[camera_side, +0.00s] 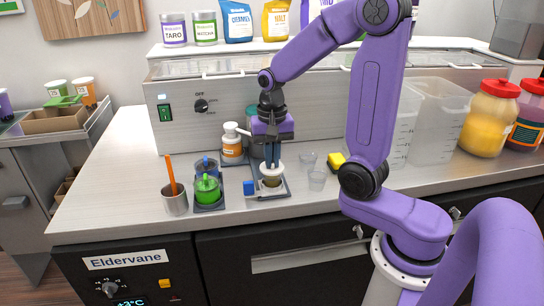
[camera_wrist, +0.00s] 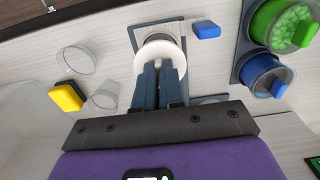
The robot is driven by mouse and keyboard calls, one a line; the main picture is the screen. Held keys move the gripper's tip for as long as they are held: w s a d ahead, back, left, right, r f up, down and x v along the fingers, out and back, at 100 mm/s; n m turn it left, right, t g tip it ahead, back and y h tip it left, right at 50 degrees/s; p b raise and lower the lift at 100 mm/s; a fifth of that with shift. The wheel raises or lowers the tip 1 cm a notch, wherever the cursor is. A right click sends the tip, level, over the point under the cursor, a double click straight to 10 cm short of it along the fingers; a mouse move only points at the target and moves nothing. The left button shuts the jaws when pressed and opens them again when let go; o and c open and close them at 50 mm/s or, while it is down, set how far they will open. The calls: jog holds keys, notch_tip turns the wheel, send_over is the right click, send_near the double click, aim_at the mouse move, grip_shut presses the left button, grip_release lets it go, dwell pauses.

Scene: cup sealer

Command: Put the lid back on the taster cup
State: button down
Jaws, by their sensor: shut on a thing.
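My gripper (camera_side: 272,163) points straight down over a small metal holder plate (camera_side: 281,192). It is shut on the knob of a white round lid (camera_side: 272,172), and its dark blue fingertips also show in the wrist view (camera_wrist: 160,80). The lid (camera_wrist: 159,52) looks like a white disc there. Under it stands the taster cup (camera_side: 271,182), with a tan band showing, on the holder plate. In the wrist view the lid and my fingers hide most of the cup. I cannot tell whether the lid touches the rim.
A blue block (camera_side: 249,187) lies just left of the holder. Green-lidded (camera_side: 207,190) and blue-lidded (camera_side: 206,166) jars and a metal tumbler (camera_side: 175,200) stand further left. Clear cups (camera_side: 317,180) and a yellow sponge (camera_side: 336,161) are at right. The counter front is clear.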

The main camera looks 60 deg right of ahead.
jog(key=c, duration=0.7)
grip_release()
jog(key=shift+r, duration=0.1)
jog(key=shift+r, duration=3.45)
jog(key=shift+c, duration=0.3)
grip_shut()
